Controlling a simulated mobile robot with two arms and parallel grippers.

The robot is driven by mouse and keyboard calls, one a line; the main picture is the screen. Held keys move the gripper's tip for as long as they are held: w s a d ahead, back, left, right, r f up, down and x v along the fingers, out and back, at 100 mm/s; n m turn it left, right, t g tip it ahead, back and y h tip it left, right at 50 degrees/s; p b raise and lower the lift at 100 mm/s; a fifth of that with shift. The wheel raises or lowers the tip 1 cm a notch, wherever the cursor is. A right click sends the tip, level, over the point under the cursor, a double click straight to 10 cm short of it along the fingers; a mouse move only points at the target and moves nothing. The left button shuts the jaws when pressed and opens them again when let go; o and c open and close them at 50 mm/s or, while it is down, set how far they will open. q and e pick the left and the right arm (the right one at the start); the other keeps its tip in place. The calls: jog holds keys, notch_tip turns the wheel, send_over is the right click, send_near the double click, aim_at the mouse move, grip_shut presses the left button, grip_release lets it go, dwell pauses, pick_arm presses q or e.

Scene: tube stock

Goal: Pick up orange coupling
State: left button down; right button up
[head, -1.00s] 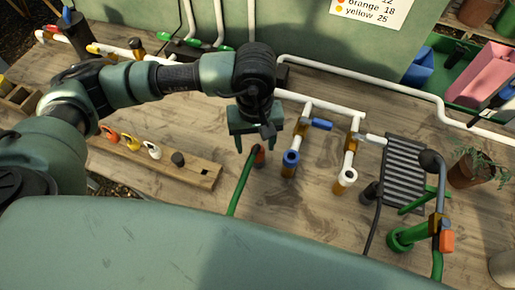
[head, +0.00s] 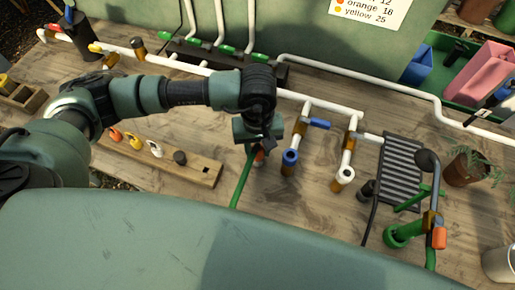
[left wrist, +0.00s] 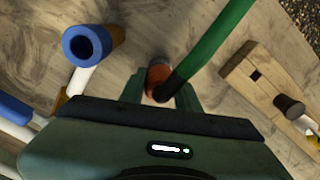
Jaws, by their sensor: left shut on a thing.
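The orange coupling (head: 259,158) stands on the wooden bench, partly hidden by my left gripper. It also shows in the left wrist view (left wrist: 157,76) between the two fingers. My left gripper (head: 257,148) points down and is shut on the orange coupling. A green hose (head: 242,180) with a dark end runs up against the coupling in the picture; I cannot tell whether it is joined to it. My right gripper is not in view.
A white pipe branch with a blue-ended fitting (head: 289,157) and a white-ended one (head: 344,175) stands just right. A wooden block (head: 202,172) with several coloured rings lies left. A dark ribbed grate (head: 400,170) and green pipework (head: 404,234) are further right.

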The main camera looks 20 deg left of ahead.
pick_arm(q)
jog(key=shift+r, duration=0.1)
notch_tip(320, 180, up, 20)
jog(key=b, duration=0.4)
jog(key=shift+r+p, duration=1.3)
jog(key=shift+r, duration=1.1)
